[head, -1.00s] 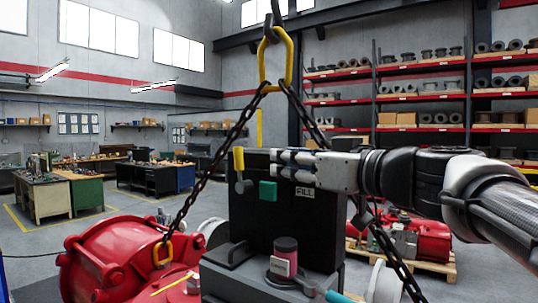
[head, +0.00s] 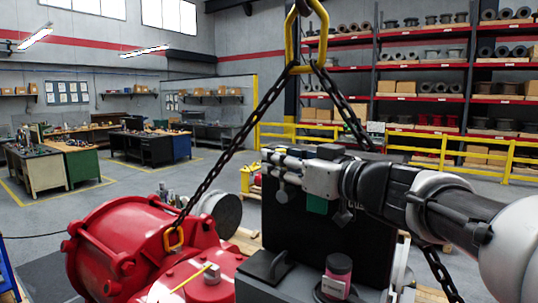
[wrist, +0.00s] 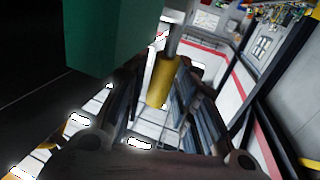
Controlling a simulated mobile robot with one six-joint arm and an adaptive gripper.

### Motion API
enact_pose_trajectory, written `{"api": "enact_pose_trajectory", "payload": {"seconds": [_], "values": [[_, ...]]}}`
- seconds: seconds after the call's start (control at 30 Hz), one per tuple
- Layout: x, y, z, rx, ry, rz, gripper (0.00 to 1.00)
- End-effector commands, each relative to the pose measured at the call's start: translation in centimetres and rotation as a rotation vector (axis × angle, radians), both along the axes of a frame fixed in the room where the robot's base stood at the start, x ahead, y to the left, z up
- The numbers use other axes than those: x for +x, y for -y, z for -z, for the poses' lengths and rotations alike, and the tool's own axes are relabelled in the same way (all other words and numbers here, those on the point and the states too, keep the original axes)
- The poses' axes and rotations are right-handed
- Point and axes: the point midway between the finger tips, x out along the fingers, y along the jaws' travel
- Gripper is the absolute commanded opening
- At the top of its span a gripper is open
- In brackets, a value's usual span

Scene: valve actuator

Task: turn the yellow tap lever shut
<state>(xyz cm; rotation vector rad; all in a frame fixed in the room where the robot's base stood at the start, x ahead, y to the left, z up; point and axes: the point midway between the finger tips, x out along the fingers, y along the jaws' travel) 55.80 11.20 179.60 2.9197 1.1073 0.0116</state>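The yellow tap lever (wrist: 160,82) shows in the wrist view between my two fingers, with a grey rod at its upper end. Slim gaps seem to show between the lever and the fingers. In the head view the lever's handle is hidden behind my gripper (head: 276,163); only a grey round hub (head: 282,192) shows just below the fingers. My gripper reaches in from the right across the face of the dark actuator box (head: 290,232). Its fingers are apart, around the lever; I cannot tell whether they touch it.
A green block (head: 317,204) sits on the box just below my gripper; it looms close in the wrist view (wrist: 105,35). A chain (head: 230,145) slants down to the red valve body (head: 135,245).

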Motion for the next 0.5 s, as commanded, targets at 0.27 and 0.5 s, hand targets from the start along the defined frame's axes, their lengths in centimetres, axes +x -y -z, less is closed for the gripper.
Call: {"api": "enact_pose_trajectory", "payload": {"seconds": [0.27, 0.5], "values": [[0.02, 0.0, 0.08, -0.001, -0.001, 0.0, 0.21], [0.01, 0.0, 0.06, 0.0, 0.0, 0.0, 0.05]]}}
